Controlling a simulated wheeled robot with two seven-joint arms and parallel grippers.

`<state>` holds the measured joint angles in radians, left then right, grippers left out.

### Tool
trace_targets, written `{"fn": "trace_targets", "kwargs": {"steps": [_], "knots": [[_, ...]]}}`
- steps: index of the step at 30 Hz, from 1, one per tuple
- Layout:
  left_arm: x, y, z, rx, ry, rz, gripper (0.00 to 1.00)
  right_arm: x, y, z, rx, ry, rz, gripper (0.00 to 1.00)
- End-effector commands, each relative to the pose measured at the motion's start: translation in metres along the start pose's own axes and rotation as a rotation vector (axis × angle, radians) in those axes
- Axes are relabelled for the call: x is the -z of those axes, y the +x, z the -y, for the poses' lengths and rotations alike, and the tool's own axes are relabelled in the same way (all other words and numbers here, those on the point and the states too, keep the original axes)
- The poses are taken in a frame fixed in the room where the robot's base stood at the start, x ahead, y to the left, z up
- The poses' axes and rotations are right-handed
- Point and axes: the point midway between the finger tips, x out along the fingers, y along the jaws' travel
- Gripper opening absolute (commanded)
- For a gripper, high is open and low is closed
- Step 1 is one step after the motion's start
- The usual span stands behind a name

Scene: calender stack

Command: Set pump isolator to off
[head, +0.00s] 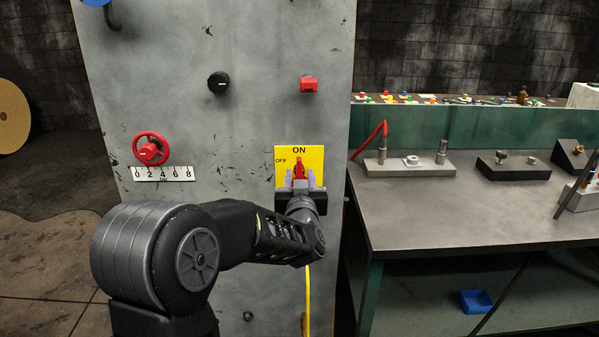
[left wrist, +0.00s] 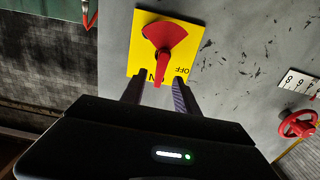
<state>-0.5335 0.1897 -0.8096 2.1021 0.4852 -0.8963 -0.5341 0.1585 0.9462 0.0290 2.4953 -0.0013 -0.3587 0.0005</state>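The pump isolator is a yellow plate (head: 314,155) with a red handle (head: 299,166) on the grey panel. ON is printed at the top and OFF at the left; the handle points up towards ON. My left gripper (head: 300,180) is in front of the plate's lower part. In the left wrist view the plate (left wrist: 193,40) appears upside down, and the red handle (left wrist: 163,52) points down towards ON. My left gripper (left wrist: 157,82) is open there, one finger on each side of the handle's narrow end, with gaps visible. My right gripper is not in view.
The grey panel (head: 230,130) also carries a red handwheel (head: 151,149) above a number scale (head: 163,174), a black knob (head: 218,82) and a red knob (head: 310,84). A workbench (head: 450,212) with fixtures stands to the right. A yellow cable (head: 307,300) hangs below the isolator.

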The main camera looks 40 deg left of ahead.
Motion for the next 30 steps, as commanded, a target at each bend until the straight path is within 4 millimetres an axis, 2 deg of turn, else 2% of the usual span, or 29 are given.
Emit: {"fn": "trace_targets", "kwargs": {"steps": [3,7,17,30], "knots": [[0.000,0.019,0.000,0.001,0.004,-0.001,0.37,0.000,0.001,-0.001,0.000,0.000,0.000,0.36],[-0.001,0.033,0.000,0.001,0.002,-0.001,0.37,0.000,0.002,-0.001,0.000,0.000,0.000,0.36],[0.000,0.037,0.000,-0.001,0.000,0.001,0.37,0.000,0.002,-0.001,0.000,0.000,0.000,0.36],[0.000,0.037,0.000,-0.001,0.000,0.001,0.02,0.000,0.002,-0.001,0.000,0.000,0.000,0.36]]}}
